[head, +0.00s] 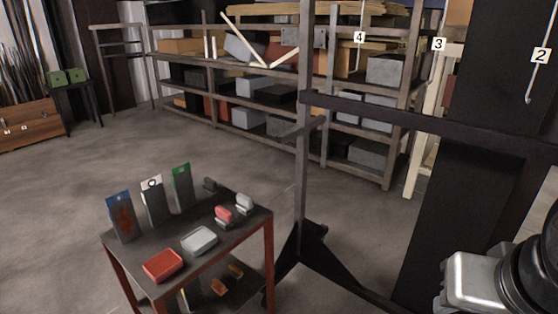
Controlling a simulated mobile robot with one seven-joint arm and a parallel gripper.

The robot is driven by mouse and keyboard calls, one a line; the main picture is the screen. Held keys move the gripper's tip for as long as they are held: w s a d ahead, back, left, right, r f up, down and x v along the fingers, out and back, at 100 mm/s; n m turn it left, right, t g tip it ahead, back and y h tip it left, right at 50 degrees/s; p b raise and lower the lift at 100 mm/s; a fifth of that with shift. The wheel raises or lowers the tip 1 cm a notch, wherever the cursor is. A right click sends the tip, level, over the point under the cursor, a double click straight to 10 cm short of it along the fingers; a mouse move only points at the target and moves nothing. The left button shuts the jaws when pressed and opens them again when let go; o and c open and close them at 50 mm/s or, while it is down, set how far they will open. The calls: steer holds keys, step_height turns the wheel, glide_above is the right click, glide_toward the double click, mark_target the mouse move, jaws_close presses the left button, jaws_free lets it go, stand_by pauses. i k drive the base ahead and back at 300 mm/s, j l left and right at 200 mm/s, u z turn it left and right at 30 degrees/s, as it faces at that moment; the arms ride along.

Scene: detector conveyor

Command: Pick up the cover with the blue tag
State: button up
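A grey and black part of my arm shows at the lower right, well away from the table. My gripper's fingers do not show.
A red box (163,265), a light grey box (199,240) and small red and white items lie on the table. A dark post frame (301,150) with spread feet stands right of it. Loaded shelves (208,92) line the back. Open floor lies left.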

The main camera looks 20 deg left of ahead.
mark_target(121, 210)
steer(key=u, duration=2)
steer(key=i+j+u, duration=0.4)
steer(key=j, duration=0.2)
steer(key=i+j+u, duration=0.4)
steer(key=j, duration=0.15)
steer(key=i+j+u, duration=0.45)
steer(key=i+z, duration=0.45)
steer(key=i, duration=0.25)
steer(key=i+j+z, duration=0.1)
steer(key=i+z, duration=0.35)
steer(key=i, duration=0.25)
steer(key=i+z, duration=0.3)
steer(key=i, duration=0.15)
steer(key=i+j+z, duration=0.15)
steer(key=i+z, duration=0.2)
steer(key=i+j+z, duration=0.3)
steer(key=i, duration=0.15)
steer(key=i+z, duration=0.15)
steer(key=z, duration=0.25)
steer(key=i+z, duration=0.15)
steer(key=z, duration=0.3)
steer(key=i+z, duration=0.15)
steer(key=z, duration=0.25)
steer(key=i+j+z, duration=0.1)
steer(key=z, duration=0.35)
steer(key=i+j+z, duration=0.15)
steer(key=z, duration=0.2)
steer(key=i+j+z, duration=0.2)
steer(key=z, duration=0.2)
